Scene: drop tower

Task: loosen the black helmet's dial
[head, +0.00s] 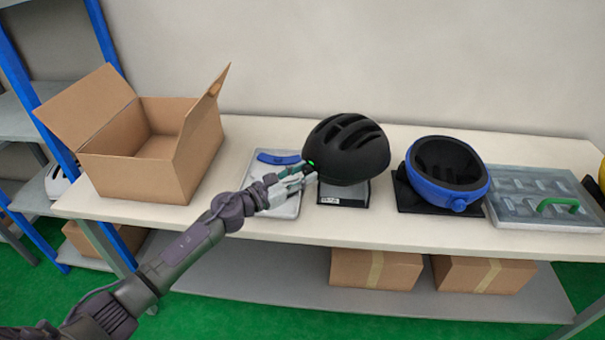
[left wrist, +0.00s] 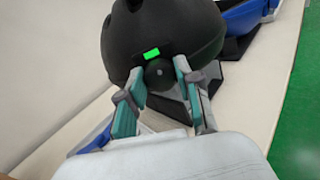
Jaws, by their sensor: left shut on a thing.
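The black helmet (head: 347,149) sits on a dark stand with a label at the middle of the table. In the left wrist view the helmet (left wrist: 165,30) fills the top, with a bright green mark (left wrist: 151,54) above its round dark dial (left wrist: 159,74). My left gripper (head: 310,172) is at the helmet's left lower edge. In the left wrist view its two teal fingers (left wrist: 160,85) stand on either side of the dial, shut on it. My right gripper is not in view.
An open cardboard box (head: 150,170) stands at the left. A tray (head: 287,205) with a blue piece lies beside it. Right of the black helmet are an upturned blue helmet (head: 471,195) on a black base and a grey case (head: 515,210) with a green handle.

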